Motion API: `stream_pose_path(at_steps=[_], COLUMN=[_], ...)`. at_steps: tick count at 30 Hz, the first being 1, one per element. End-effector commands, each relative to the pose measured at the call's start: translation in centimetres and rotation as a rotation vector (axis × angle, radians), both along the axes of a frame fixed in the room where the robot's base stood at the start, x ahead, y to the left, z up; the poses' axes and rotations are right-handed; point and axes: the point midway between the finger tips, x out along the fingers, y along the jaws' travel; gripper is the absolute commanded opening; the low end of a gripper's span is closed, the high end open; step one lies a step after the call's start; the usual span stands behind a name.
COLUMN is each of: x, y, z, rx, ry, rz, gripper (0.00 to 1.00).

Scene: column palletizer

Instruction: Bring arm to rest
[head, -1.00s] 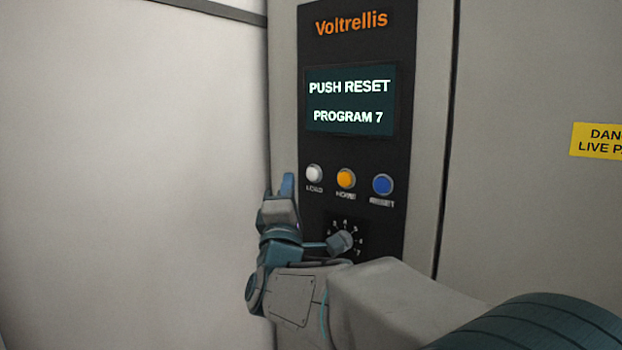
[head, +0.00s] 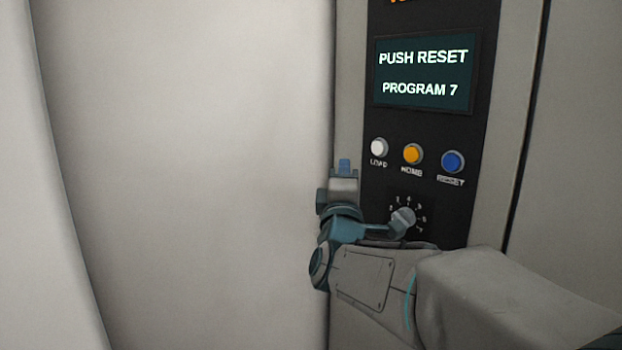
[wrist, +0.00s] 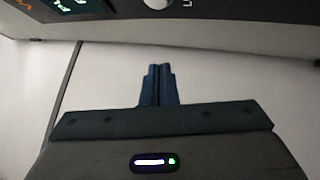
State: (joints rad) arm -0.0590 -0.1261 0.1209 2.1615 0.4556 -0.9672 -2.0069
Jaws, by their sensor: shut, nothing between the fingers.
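My gripper (head: 344,165) points up in the head view, just left of the black control panel (head: 378,226). In the wrist view the two blue fingers of my gripper (wrist: 158,72) are together with nothing between them. The panel's screen (head: 424,74) reads "PUSH RESET" and "PROGRAM 7". Below it are a white button (head: 379,147), an orange button (head: 412,154) and a blue button (head: 453,161). A grey rotary knob (head: 403,219) sits under the buttons, close to my wrist. The gripper appears apart from the buttons.
A plain pale wall panel (head: 200,150) fills the left, with a curved pale edge at the far left. A grey cabinet face (head: 575,150) lies right of the control panel. My forearm crosses in front of the lower panel. Space left of my gripper looks clear.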

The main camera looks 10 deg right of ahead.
Motion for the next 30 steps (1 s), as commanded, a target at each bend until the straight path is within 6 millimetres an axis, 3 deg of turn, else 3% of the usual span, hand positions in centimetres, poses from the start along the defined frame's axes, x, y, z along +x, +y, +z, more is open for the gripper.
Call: stream_pose_path(at_steps=[8, 14, 20, 24, 30], x=[-1.6, -5.6, -12.0, -17.5, -24.1], y=[1.7, 2.0, 1.1, 0.0, -1.4], z=[-8.4, -15.5, -22.1, -26.0, -29.0], rx=[0.432, 0.797, 1.169, 1.408, 1.625], ry=[0.379, 0.681, 0.942, 1.068, 1.127], rz=[0.28, 0.285, 0.101, -0.134, -0.466], gripper=[0.0, 0.0, 0.0, 0.0, 0.0])
